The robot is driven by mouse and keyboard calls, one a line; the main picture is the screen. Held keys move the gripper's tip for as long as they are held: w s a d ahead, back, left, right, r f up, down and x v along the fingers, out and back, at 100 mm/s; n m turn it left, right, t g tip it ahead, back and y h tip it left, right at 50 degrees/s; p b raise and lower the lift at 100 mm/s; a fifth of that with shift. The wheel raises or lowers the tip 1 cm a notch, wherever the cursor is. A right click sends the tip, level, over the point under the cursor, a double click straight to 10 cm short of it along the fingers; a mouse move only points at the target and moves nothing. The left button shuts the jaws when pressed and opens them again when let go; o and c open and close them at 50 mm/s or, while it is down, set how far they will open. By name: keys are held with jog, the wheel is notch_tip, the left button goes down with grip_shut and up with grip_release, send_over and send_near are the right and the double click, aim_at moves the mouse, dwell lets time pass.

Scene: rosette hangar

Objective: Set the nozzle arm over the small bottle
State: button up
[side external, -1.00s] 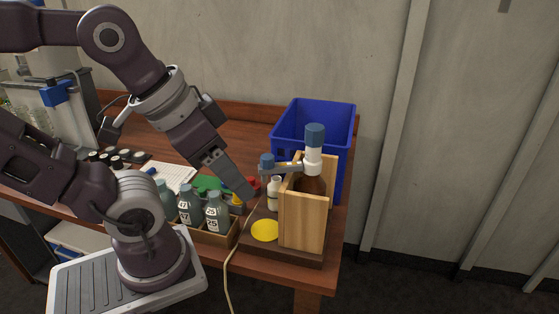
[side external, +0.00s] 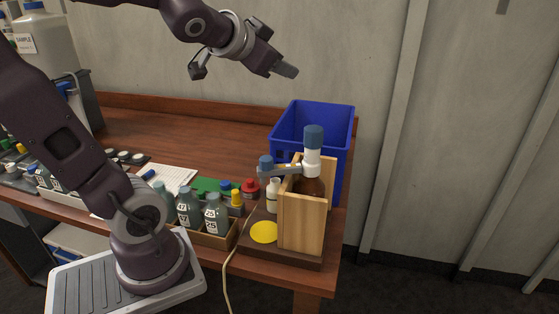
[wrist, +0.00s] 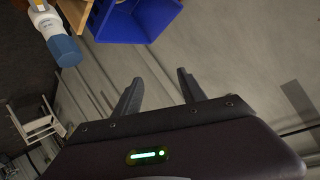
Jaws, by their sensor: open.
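The nozzle arm (side external: 281,171) is a grey bar with a blue cap at its left end, reaching left from the white neck of a brown bottle (side external: 313,184) with a blue top. In the side view its blue-capped end stands over the small white bottle (side external: 273,195); exact alignment cannot be told. The brown bottle stands in a wooden holder (side external: 303,222) on a dark base. My gripper (side external: 287,71) is high above the table, up and left of the bottle, touching nothing. In the wrist view its fingers (wrist: 158,92) are apart with nothing between them.
A blue bin (side external: 312,126) stands behind the holder and shows in the wrist view (wrist: 135,22). A yellow disc (side external: 264,232) lies on the base. Labelled grey bottles (side external: 215,213) stand in a tray to the left. A cable hangs over the table's front edge.

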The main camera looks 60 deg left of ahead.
aim_at(279, 170)
jog(key=w+a+m+t+h, duration=0.2)
jog(key=w+a+m+t, duration=0.15)
jog(key=w+a, duration=0.2)
notch_tip(279, 170, down, 5)
jog(key=d+m+h, duration=0.3)
jog(key=m+h, duration=0.2)
jog(key=h, duration=0.1)
jog(key=s+d+f+m+g+h, duration=0.1)
jog(key=s+d+h, duration=0.1)
jog(key=s+h, duration=0.4)
jog(key=s+d+f+g+h, duration=0.1)
jog(key=s+d+h, duration=0.2)
jog(key=s+h, duration=0.35)
notch_tip(279, 170, down, 11)
jog(key=s+y, duration=0.1)
jog(key=s, duration=0.1)
jog(key=x, duration=0.7)
jog(key=shift+w+f+g, duration=0.15)
jog(key=shift+w+g, duration=0.1)
jog(key=shift+g, duration=0.1)
grip_shut()
